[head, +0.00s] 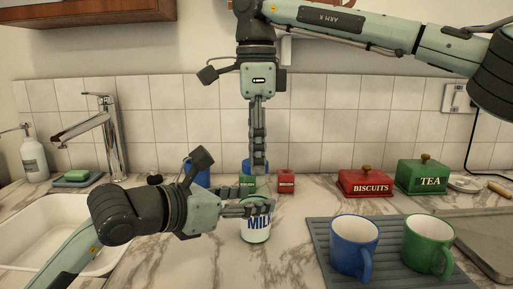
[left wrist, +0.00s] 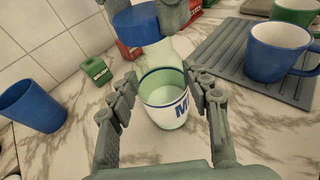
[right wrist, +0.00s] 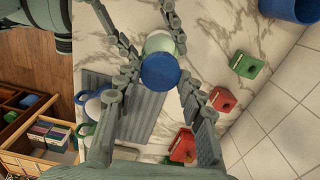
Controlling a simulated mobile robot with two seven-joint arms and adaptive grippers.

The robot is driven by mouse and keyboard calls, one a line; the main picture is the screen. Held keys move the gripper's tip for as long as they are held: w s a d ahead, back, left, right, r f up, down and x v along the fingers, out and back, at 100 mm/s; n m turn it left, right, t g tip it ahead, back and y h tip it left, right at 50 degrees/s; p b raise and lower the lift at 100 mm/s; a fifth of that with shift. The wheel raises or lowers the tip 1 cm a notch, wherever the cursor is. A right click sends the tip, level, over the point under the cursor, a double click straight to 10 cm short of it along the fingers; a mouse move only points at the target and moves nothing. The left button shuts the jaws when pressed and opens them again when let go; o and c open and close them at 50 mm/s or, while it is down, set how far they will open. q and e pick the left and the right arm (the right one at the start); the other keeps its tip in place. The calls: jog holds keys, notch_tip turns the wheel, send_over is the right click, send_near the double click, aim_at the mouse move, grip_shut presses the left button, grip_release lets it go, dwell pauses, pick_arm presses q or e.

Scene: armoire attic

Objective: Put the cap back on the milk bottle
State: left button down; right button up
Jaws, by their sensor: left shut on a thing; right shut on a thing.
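The milk bottle (head: 257,232) stands upright on the marble counter, pale green with a white and blue label. My left gripper (head: 260,205) is shut around it and hides its upper part in the head view. It also shows in the left wrist view (left wrist: 165,112). The blue cap (right wrist: 159,72) is between the fingers of my right gripper (head: 259,168), which points straight down and is shut on it. In the left wrist view the cap (left wrist: 142,26) is at the bottle's neck end. I cannot tell whether cap and bottle touch.
A blue mug (head: 352,245) and a green mug (head: 428,244) stand on a grey ribbed mat (head: 318,252) to the right. Small green and red tins (head: 286,181), a blue cup (left wrist: 32,104), biscuits (head: 365,182) and tea tins (head: 422,177) stand behind. The sink (head: 40,215) is left.

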jog(key=shift+f, duration=0.55)
dwell(0.4)
